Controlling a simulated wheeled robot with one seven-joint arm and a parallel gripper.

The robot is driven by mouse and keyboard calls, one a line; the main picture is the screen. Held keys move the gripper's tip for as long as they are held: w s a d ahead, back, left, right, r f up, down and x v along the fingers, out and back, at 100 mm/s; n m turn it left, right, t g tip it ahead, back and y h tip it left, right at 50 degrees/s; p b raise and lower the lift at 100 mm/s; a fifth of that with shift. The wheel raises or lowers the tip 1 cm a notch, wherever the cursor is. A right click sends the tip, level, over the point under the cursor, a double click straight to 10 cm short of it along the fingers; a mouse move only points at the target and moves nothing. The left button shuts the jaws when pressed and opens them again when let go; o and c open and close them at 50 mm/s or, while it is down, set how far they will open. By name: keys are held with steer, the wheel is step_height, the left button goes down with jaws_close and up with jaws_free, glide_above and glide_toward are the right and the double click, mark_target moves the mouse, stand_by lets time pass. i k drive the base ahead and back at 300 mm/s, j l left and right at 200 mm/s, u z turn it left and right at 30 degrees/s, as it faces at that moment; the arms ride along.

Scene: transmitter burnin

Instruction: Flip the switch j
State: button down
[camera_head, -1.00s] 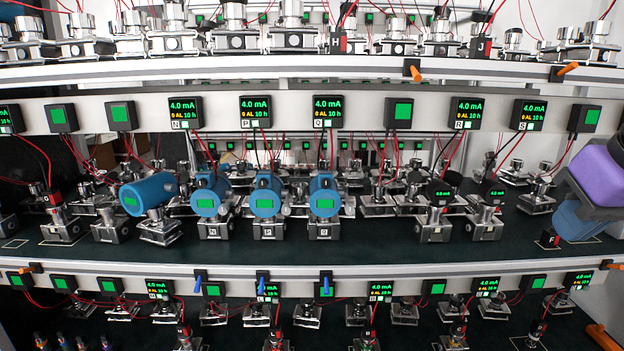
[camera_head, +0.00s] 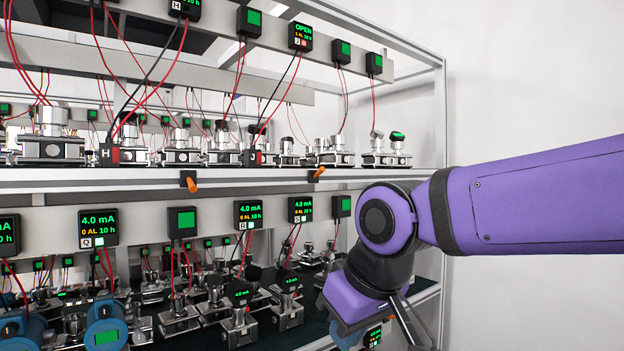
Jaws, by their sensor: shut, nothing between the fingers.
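The display marked J (camera_head: 300,38) on the upper rail reads OPEN, 1 AL, 10 h. An orange lever (camera_head: 319,172), right of the J tag on the shelf's front edge, seems to be switch j. Its handle sticks out tilted; I cannot tell its setting. Another orange lever (camera_head: 190,183) is near the H tag (camera_head: 109,154). My purple arm reaches in from the right and bends down below the levers.
The upper shelf edge (camera_head: 100,180) runs across the view. Below it are displays, wires and metal fixtures, with blue transmitters (camera_head: 104,325) at lower left. A metal frame post (camera_head: 440,110) stands behind my arm. Bare wall fills the right.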

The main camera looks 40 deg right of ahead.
mark_target(322, 169)
steer(key=i+l, duration=0.2)
steer(key=l, duration=0.15)
steer(key=i+l, duration=0.2)
steer(key=l, duration=0.15)
steer(key=i+l, duration=0.2)
steer(key=l, duration=0.1)
